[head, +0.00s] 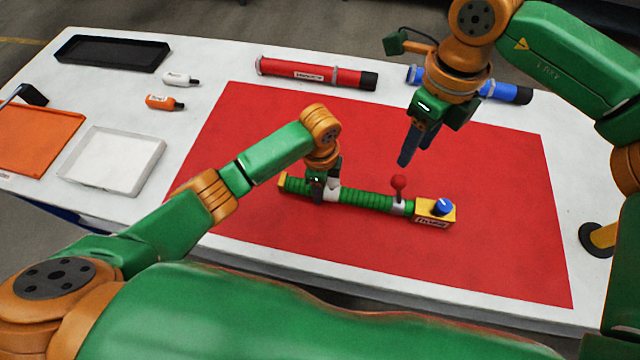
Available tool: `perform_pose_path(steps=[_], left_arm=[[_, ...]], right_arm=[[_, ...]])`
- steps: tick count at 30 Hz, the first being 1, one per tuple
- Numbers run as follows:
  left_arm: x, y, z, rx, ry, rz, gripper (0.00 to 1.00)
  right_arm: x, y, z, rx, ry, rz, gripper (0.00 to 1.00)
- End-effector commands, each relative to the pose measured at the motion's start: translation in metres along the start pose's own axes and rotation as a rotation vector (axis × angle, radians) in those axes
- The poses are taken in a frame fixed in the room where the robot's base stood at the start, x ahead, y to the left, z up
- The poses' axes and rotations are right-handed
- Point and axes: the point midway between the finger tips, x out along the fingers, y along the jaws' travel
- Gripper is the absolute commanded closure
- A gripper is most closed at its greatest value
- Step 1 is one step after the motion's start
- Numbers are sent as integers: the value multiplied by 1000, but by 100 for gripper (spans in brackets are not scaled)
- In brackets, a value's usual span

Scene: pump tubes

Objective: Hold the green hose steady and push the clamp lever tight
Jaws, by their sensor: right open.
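The green ribbed hose (365,200) lies on the red mat (480,250), with a yellow end piece at its left. At its right end it meets a yellow block with a blue knob (442,207). A grey clamp with a red-knobbed lever (398,184) sits around the hose near the block; the lever stands roughly upright. My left gripper (318,196) is down at the hose's left part, beside a white band; its fingers are mostly hidden, so its grip is unclear. My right gripper (412,150) is open and empty, pointing down above and behind the clamp lever, apart from it.
A red tube (315,73) and a blue tube (508,92) lie behind the mat. A black tray (112,52), two small bottles (165,102), a white tray (112,158) and an orange tray (38,137) are at the left. The mat's front right is clear.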

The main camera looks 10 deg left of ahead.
Motion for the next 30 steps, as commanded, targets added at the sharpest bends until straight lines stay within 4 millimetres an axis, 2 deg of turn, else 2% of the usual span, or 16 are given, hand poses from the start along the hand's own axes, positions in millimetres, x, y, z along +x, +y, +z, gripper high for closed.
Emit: perform_pose_path(steps=[1,6,7,11,14,21,24,27,30], left_arm=[[0,0,0,-1,0,-1,100],[0,0,0,-1,0,-1,100],[0,0,0,-1,0,-1,100],[0,0,0,-1,0,-1,100],[0,0,0,-1,0,-1,100],[0,0,0,-1,0,-2,100],[0,0,0,-2,0,-2,100],[0,0,0,-2,0,-1,100],[0,0,0,-2,0,-1,100]], right_arm=[[0,0,0,0,0,0,50],[0,0,0,0,0,0,96],[0,0,0,4,0,0,100],[1,3,3,173,-5,10,100],[3,9,10,519,-8,32,100],[7,24,27,1554,28,107,100],[8,30,32,1896,62,130,100],[9,33,36,2134,93,142,100],[9,35,38,2265,111,147,100]])
